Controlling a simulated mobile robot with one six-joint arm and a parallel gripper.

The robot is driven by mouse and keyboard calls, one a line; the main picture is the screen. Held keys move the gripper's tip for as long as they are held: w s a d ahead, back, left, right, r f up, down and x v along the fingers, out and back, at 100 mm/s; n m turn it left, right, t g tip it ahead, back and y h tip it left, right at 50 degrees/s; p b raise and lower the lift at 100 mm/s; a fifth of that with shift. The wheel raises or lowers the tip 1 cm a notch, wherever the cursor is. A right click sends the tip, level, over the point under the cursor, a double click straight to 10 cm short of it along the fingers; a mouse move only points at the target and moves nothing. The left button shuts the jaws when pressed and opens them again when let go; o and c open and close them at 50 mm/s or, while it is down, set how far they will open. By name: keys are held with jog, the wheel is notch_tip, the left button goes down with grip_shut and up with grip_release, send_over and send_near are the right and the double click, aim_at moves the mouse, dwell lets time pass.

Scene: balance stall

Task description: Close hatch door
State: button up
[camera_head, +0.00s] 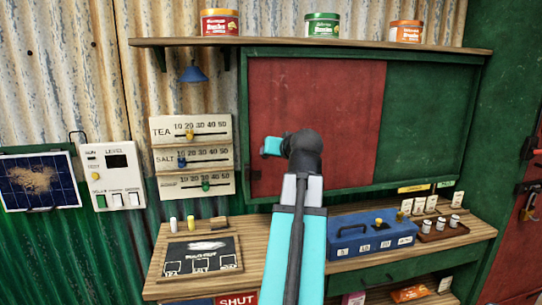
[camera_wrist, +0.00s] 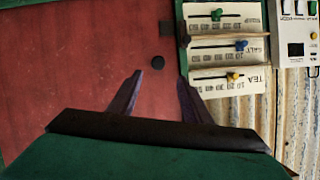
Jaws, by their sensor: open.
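The hatch on the back wall has a red panel (camera_head: 335,95) on its left half and a dark green panel (camera_head: 430,120) on its right, inside a green frame. Which panel is the door I cannot tell for sure. The red panel fills much of the wrist view (camera_wrist: 60,70). A small black round knob (camera_wrist: 157,62) on it shows just beyond and between my fingertips. My gripper (camera_wrist: 159,78) is open and empty, its two dark fingers apart. In the head view my arm reaches up in front of the red panel's lower left and hides part of it.
A slider board (camera_head: 192,156) hangs left of the hatch, close to my gripper; it also shows in the wrist view (camera_wrist: 225,45). Below, the wooden counter (camera_head: 250,235) holds a chalkboard (camera_head: 203,258), a blue box (camera_head: 370,232) and small jars. A shelf (camera_head: 300,43) with tins runs above.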

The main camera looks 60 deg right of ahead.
jog(key=shift+v, duration=1.65)
jog(key=shift+r, duration=0.15)
